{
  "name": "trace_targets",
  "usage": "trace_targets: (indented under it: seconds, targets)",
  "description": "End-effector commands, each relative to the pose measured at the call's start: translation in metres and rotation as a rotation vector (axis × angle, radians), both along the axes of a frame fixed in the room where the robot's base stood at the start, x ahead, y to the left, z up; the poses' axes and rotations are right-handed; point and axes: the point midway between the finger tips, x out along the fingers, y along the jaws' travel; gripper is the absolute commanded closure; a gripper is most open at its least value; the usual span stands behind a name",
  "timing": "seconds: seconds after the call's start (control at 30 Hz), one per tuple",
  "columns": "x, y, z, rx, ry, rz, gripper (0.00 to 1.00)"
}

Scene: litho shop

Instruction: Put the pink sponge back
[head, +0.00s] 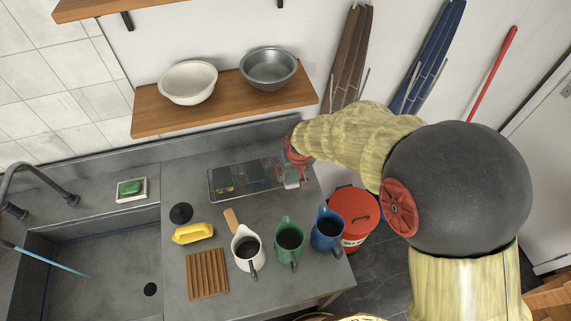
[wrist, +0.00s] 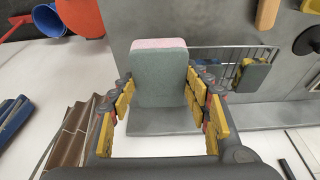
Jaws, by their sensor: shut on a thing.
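The pink sponge (wrist: 158,45) shows in the wrist view as a block with a grey-green face and a pink edge along its top. My gripper (wrist: 165,100) is shut on it, with fingers on its left and right sides. In the head view the sponge (head: 291,180) is small and partly covered by my gripper (head: 298,160), at the right end of the wire rack (head: 212,186). The rack also shows in the wrist view (wrist: 232,48), partly behind the sponge. Dark green sponges stand in the rack's left and middle parts. I cannot tell whether the held sponge touches the rack.
White, green (head: 289,241) and blue (head: 327,230) jugs stand in front of the rack. A red bucket (head: 354,207) stands beside the counter. The sink is far left.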

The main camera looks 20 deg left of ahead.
Motion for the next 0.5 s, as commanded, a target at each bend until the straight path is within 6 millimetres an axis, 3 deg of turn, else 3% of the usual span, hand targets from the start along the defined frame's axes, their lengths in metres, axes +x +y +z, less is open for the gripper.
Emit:
trace_targets:
  seconds: [0.3,0.5]
  targets:
    - [0.051,0.037,-0.029,0.0,0.0,-0.001,0.83]
    - [0.072,0.053,-0.062,-0.001,0.002,-0.001,0.83]
